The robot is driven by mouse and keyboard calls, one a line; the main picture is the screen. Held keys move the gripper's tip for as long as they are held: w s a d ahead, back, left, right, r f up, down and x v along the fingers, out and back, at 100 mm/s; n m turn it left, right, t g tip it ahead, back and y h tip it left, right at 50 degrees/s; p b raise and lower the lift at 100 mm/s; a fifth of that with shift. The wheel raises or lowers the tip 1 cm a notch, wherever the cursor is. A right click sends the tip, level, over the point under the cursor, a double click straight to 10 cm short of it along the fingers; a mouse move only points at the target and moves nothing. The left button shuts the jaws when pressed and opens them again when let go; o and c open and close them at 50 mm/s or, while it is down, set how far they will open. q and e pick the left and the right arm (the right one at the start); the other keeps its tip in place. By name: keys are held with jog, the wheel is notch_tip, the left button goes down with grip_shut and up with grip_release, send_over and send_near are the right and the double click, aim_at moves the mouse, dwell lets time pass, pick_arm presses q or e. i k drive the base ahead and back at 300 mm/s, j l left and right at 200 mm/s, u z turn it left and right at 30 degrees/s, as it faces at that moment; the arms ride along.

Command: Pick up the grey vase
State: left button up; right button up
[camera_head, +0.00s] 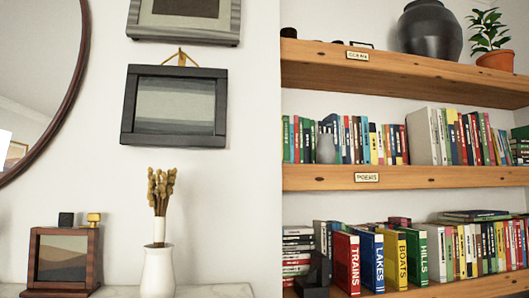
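A small grey vase (325,148) stands upright on the middle shelf, in front of the row of books near the shelf's left end. A much larger dark grey, nearly black, round vase (430,28) stands on the top shelf, its top reaching the upper picture edge. Neither gripper shows in the head view.
The middle shelf (420,176) has a label and a narrow free front strip. A potted plant (495,60) stands right of the large vase. A white vase with dried stems (157,272) and a framed picture (62,258) stand on the marble mantel (215,290).

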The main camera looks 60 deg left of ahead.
aim_at(326, 152)
jog(key=u, duration=1.85)
jog(key=i+l+u, duration=0.3)
jog(key=l+u, duration=0.35)
jog(key=i+l+u, duration=0.15)
jog(key=l+u, duration=0.15)
jog(key=l, duration=0.2)
